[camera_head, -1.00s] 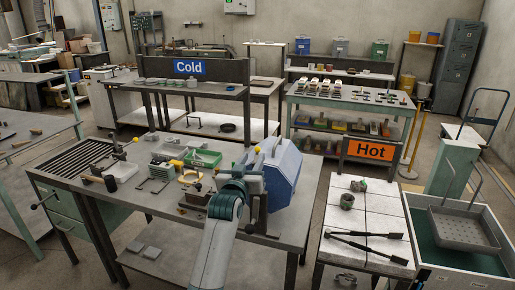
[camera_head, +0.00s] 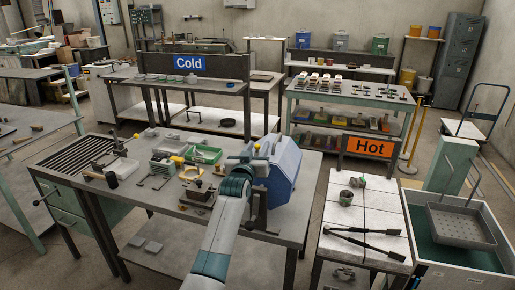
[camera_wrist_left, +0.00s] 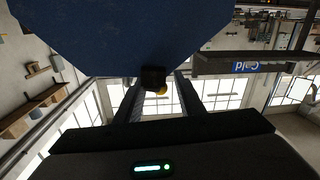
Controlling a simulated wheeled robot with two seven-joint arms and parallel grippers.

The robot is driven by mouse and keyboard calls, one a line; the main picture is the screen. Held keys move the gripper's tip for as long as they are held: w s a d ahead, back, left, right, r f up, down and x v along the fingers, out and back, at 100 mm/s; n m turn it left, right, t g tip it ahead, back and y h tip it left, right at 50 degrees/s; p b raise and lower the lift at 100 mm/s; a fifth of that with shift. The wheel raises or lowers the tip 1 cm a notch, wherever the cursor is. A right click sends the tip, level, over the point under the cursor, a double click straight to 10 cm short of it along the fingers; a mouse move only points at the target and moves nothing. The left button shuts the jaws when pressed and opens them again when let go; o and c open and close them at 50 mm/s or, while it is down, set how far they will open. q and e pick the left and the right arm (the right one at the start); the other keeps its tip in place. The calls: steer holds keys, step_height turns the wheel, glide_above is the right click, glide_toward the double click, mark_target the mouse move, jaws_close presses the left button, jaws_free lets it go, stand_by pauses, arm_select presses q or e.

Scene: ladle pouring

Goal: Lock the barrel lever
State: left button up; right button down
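The blue faceted barrel (camera_head: 285,172) stands at the right end of the near workbench. It fills the top of the left wrist view (camera_wrist_left: 130,35). A dark block (camera_wrist_left: 153,77) with a yellow knob (camera_wrist_left: 162,92) shows at the barrel's lower edge there, likely the lever; the yellow also shows in the head view (camera_head: 257,147). My left gripper (camera_wrist_left: 157,98) is open, its two fingers apart on either side of the knob, with no visible contact. In the head view my left arm hides much of the barrel's left side. My right gripper is not in view.
The near workbench (camera_head: 160,205) carries a green tray (camera_head: 204,155), clamps and small tools left of the barrel. A white-topped table (camera_head: 345,215) with tongs (camera_head: 365,240) stands to the right, beside a bin with a metal basket (camera_head: 462,225).

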arm_select(q)
steer(key=shift+c, duration=0.5)
jaws_close()
steer(key=shift+r+m+h, duration=0.1)
steer(key=shift+m+h, duration=0.3)
steer(key=shift+h, duration=0.1)
steer(key=shift+d+h+b, duration=0.1)
steer(key=shift+h+b, duration=0.2)
steer(key=shift+b, duration=0.1)
steer(key=shift+d+m+g+h+b, duration=0.25)
steer(key=shift+m+g+h+b, duration=0.35)
steer(key=shift+b, duration=0.2)
steer(key=shift+d+m+g+h+b, duration=0.2)
steer(key=shift+m+g+h+b, duration=0.25)
steer(key=shift+h+b, duration=0.3)
steer(key=shift+s, duration=0.1)
steer(key=shift+o, duration=0.5)
jaws_free()
steer(key=shift+d, duration=0.1)
steer(key=shift+f, duration=0.2)
